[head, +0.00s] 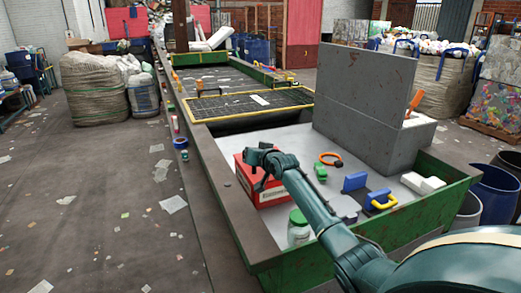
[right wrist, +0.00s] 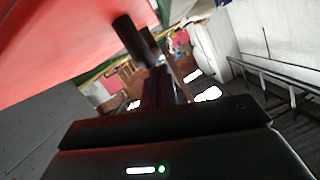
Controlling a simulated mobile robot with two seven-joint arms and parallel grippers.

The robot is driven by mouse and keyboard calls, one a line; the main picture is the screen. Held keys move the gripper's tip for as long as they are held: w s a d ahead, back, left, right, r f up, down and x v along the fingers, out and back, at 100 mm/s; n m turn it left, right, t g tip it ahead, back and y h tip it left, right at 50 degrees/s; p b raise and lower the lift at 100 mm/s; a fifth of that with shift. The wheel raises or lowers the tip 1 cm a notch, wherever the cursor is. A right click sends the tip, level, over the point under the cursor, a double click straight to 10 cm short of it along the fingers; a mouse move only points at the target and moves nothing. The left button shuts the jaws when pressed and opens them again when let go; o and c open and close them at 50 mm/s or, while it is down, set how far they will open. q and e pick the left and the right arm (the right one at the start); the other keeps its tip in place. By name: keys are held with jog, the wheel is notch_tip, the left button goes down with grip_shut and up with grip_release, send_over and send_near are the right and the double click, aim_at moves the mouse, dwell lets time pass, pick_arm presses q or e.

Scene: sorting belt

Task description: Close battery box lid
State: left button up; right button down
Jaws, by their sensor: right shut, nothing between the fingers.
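A grey box (head: 421,137) stands at the right end of the green-walled belt, with a large grey panel (head: 364,92) upright along its left side like a raised lid. An orange-handled thing (head: 415,103) sticks up at the box. I cannot tell whether the box is marked for batteries. My right arm reaches in from the lower right. Its gripper (head: 262,159) is shut and empty, over the top of a red box (head: 271,190) with a white label. In the right wrist view the dark fingers (right wrist: 148,55) are beside a large red surface. My left gripper is out of view.
On the light belt surface lie an orange ring (head: 330,159), a green piece (head: 320,173), a blue block (head: 355,182), a yellow-handled thing (head: 382,201), white blocks (head: 422,183) and a jar (head: 298,228). The green wall (head: 448,195) bounds the belt. Blue barrels (head: 497,192) stand at right.

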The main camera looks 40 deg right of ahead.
pick_arm(q)
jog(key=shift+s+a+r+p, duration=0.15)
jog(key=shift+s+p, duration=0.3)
jog(key=shift+p, duration=0.4)
pick_arm(e)
jog(key=s+r, duration=0.6)
jog(key=s, duration=0.3)
jog(key=shift+s+a, duration=0.35)
jog(key=shift+a, duration=0.1)
